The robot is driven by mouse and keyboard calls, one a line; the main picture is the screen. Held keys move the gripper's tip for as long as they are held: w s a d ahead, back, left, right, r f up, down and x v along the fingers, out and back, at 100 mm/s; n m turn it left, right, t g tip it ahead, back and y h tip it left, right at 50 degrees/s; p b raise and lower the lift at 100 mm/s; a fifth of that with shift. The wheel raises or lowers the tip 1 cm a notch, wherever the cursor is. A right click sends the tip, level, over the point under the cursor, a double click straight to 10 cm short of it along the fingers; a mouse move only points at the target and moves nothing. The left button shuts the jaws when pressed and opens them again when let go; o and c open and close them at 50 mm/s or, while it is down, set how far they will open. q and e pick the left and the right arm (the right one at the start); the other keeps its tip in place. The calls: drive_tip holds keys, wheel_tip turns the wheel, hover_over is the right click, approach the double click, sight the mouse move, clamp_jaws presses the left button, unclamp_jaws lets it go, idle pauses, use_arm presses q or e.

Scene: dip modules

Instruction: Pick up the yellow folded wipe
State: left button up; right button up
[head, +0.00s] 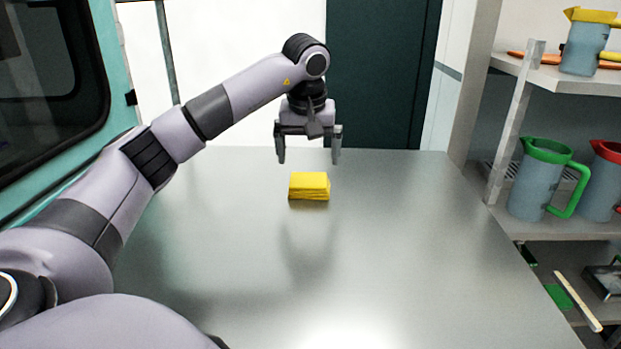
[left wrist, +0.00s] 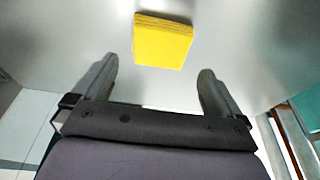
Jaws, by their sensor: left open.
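The yellow folded wipe (head: 309,186) lies as a small layered stack on the bare grey table (head: 400,240). In the left wrist view the wipe (left wrist: 163,42) shows beyond the fingertips, roughly centred between them. My left gripper (head: 308,158) is open and empty, its fingers pointing down. It hangs above the table near the wipe, apart from it. In the left wrist view both fingers of the left gripper (left wrist: 157,80) stand wide apart with nothing between them. My right gripper is in neither view.
The table is otherwise clear around the wipe. A shelf unit (head: 560,83) at the right holds pitchers, including a green-rimmed one (head: 537,185) and a red-rimmed one (head: 604,185). A teal-framed machine (head: 112,60) with a dark window stands at the left.

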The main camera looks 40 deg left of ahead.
sight(309, 180)
use_arm(q)
drive_tip(key=shift+p+x, duration=0.3)
drive_tip(key=shift+x, duration=3.2)
drive_tip(key=shift+d, duration=0.15)
drive_tip(key=c, duration=0.7)
